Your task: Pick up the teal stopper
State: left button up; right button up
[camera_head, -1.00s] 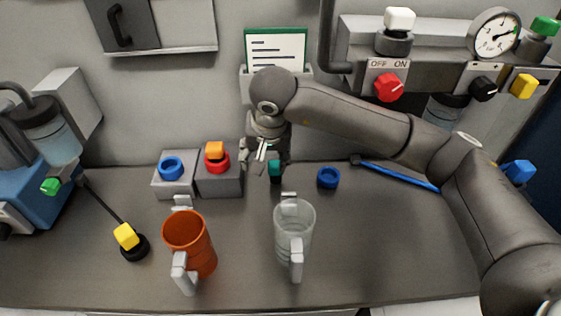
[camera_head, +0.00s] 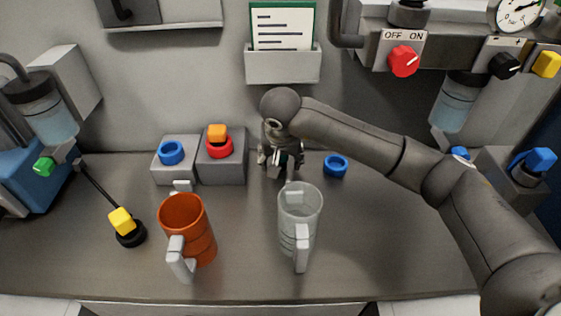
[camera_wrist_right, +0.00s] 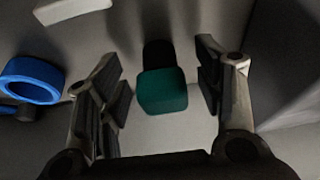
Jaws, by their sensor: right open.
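The teal stopper (camera_wrist_right: 162,92) shows in the right wrist view, with a teal block-shaped top and a dark lower part. It lies between the two fingers of my right gripper (camera_wrist_right: 161,75), with a visible gap on each side. In the head view my right gripper (camera_head: 281,167) points down at the back of the bench, right of the grey blocks. It is open and holds nothing. The gripper hides the stopper in the head view. My left gripper is not in view.
A blue ring (camera_head: 335,166) lies close right of the right gripper. A clear mug (camera_head: 299,215) stands in front, and an orange mug (camera_head: 187,232) front left. Grey blocks (camera_head: 222,172) with blue and red rings stand left. The bench's front right is clear.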

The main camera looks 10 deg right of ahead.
jog(key=shift+w+f, duration=0.2)
jog(key=shift+f, duration=0.2)
jog(key=shift+r, duration=0.1)
jog(key=c, duration=1.1)
jog(key=shift+r, duration=0.15)
notch_tip(320, 180, up, 4)
jog(key=shift+s+a+r+p, duration=0.1)
jog(key=shift+s+a+p, duration=0.05)
jog(key=shift+p, duration=0.9)
jog(key=s+a+r+p, duration=0.1)
jog(key=s+a+r, duration=0.1)
jog(key=s+a, duration=0.1)
jog(key=s+a+r+p, duration=0.1)
jog(key=s+a+r, duration=0.2)
jog(key=s+a+r+p, duration=0.1)
jog(key=s+a+r, duration=0.2)
jog(key=shift+s+a+r, duration=0.25)
jog(key=shift+a, duration=0.15)
